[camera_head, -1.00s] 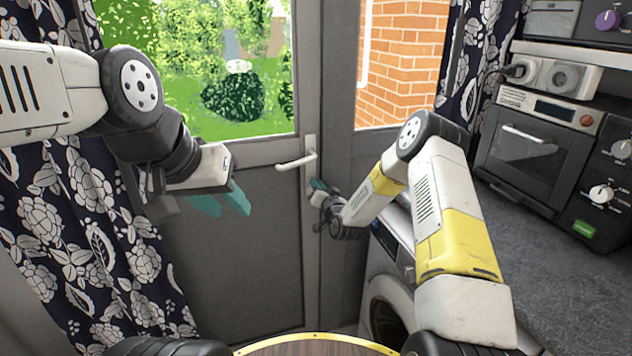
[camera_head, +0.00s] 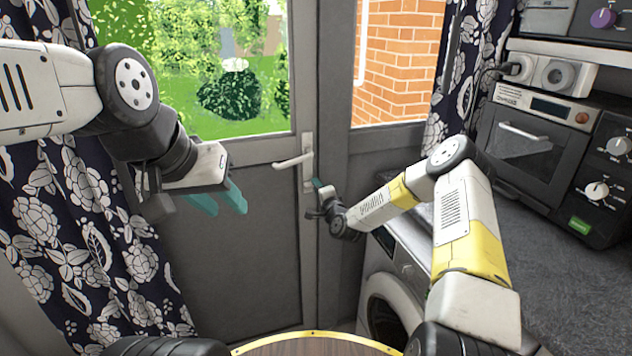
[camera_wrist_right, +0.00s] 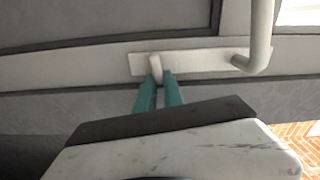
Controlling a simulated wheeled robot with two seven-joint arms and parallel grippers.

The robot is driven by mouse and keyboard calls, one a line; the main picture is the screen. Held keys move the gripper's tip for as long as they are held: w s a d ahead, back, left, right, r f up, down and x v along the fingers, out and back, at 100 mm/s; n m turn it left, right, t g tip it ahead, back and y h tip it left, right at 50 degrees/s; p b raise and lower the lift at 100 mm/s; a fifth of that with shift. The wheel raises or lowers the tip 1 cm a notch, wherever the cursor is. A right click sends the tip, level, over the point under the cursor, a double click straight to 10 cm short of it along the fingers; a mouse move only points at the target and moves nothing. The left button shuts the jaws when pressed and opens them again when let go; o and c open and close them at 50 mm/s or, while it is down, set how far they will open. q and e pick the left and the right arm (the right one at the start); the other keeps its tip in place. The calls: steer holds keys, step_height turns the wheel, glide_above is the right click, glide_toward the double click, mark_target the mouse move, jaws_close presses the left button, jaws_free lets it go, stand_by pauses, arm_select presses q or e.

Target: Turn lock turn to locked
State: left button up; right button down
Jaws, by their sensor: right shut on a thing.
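The grey door has a pale lock plate with a lever handle (camera_head: 292,161); the handle also shows in the right wrist view (camera_wrist_right: 258,40). A small pale lock turn (camera_wrist_right: 155,67) sits on the same plate, below the handle in the head view, where my gripper hides it. My right gripper (camera_wrist_right: 160,82) has its teal fingers on either side of the lock turn and is shut on it. In the head view this gripper (camera_head: 317,184) is at the plate's lower end. My left gripper (camera_head: 220,199) is open and empty, left of the handle and in front of the door.
A washing machine (camera_head: 392,300) stands right of the door, close beneath my right forearm. A counter with an oven (camera_head: 527,145) is at the right. A patterned curtain (camera_head: 85,240) hangs at the left behind my left arm.

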steer(key=shift+f+m, duration=0.15)
steer(key=shift+m, duration=0.65)
steer(key=c, duration=1.5)
jaws_free()
steer(key=shift+o, duration=0.2)
steer(key=shift+s, duration=0.1)
steer(key=v, duration=0.7)
steer(key=shift+s+d, duration=0.15)
steer(key=shift+s, duration=0.2)
